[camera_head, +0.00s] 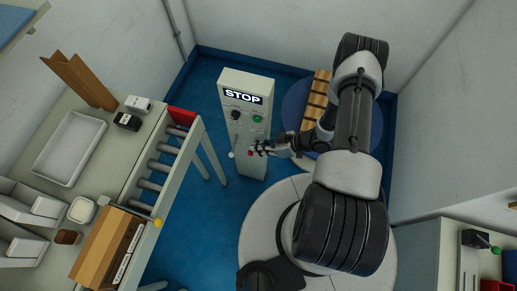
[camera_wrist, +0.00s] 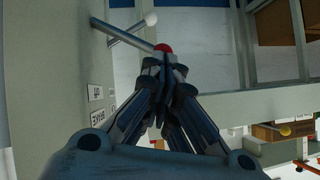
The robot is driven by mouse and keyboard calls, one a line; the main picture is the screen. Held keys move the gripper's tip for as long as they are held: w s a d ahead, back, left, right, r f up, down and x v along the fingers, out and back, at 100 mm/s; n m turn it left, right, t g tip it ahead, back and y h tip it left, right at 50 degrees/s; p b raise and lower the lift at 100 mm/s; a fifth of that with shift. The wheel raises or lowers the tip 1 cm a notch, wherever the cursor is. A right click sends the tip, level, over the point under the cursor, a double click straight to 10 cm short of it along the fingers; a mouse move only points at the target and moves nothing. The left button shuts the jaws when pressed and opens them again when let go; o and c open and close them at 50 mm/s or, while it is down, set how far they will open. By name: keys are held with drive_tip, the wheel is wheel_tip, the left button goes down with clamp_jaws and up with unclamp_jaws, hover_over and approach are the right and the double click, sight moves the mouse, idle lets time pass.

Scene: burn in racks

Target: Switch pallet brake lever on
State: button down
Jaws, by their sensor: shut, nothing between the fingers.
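The grey control pillar (camera_head: 247,103) stands upright and carries a STOP sign. Two levers stick out of its face. One has a white knob (camera_head: 232,154), which also shows in the wrist view (camera_wrist: 151,19). The other has a red knob (camera_head: 250,153), seen in the wrist view (camera_wrist: 164,47) right at my fingertips. My gripper (camera_head: 259,149) is shut and empty. Its tips (camera_wrist: 163,63) are at the red knob, touching or nearly so.
A roller conveyor (camera_head: 166,160) with a metal frame stands left of the pillar. A bench (camera_head: 105,150) with a tray and boxes adjoins it. A wooden pallet (camera_head: 317,98) lies on a round blue base behind my arm. Blue floor is open between pillar and conveyor.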

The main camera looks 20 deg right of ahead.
drive_tip(key=shift+a, duration=0.1)
idle(0.4)
drive_tip(key=shift+s+a+f, duration=0.1)
drive_tip(key=shift+s+f, duration=0.1)
drive_tip(key=shift+f, duration=0.05)
drive_tip(key=shift+s+a+f+n+t+h, duration=0.15)
drive_tip(key=shift+s+f+n+t+h, duration=0.1)
drive_tip(key=shift+n+t+h, duration=0.2)
wheel_tip(320, 180, down, 8)
drive_tip(key=s+a+n+t+h+b, duration=0.1)
drive_tip(key=s+n+t+h+b, duration=0.1)
drive_tip(key=n+t, duration=0.1)
drive_tip(key=shift+a+r, duration=0.2)
drive_tip(key=shift+a, duration=0.05)
drive_tip(key=shift+r, duration=0.15)
idle(0.3)
drive_tip(key=shift+r+p, duration=0.65)
drive_tip(key=shift+p, duration=0.05)
